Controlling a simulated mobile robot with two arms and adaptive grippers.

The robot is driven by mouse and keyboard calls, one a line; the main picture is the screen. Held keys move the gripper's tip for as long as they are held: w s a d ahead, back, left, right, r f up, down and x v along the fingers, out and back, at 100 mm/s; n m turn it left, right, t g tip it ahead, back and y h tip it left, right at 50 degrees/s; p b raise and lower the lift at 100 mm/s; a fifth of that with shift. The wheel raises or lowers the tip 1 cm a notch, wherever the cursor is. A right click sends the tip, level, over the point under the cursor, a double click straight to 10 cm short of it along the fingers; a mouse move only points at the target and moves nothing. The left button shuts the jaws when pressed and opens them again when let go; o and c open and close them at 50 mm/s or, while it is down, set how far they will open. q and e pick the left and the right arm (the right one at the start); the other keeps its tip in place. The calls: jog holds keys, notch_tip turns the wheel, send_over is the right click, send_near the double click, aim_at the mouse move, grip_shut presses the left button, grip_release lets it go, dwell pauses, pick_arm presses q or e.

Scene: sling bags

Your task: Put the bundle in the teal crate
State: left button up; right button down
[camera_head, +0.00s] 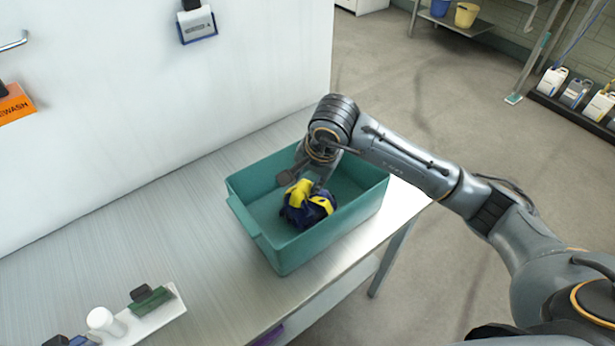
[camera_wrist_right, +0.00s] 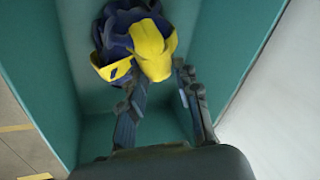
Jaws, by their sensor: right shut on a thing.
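The bundle (camera_head: 309,206) is a rumpled navy and yellow cloth thing inside the teal crate (camera_head: 270,250). The crate stands on the metal table. My right gripper (camera_head: 308,186) reaches down into the crate from above and is shut on the bundle. In the right wrist view the bundle (camera_wrist_right: 135,45) sits at the tips of the right gripper (camera_wrist_right: 160,88), with the crate's walls (camera_wrist_right: 228,45) around it. I cannot tell whether the bundle rests on the crate's floor. My left gripper is not in view.
The metal table (camera_head: 130,240) has bare room left of the crate. A white tray (camera_head: 150,322) with small items lies at the front left. A white wall (camera_head: 150,110) runs behind the table. Jugs (camera_head: 575,92) stand on the floor at the far right.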

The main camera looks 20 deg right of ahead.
aim_at(317, 201)
jog(key=c, duration=1)
grip_release()
jog(key=shift+f, duration=0.2)
jog(key=shift+r, duration=0.1)
jog(key=b+v, duration=0.2)
jog(key=v, duration=1)
jog(key=shift+w, duration=0.1)
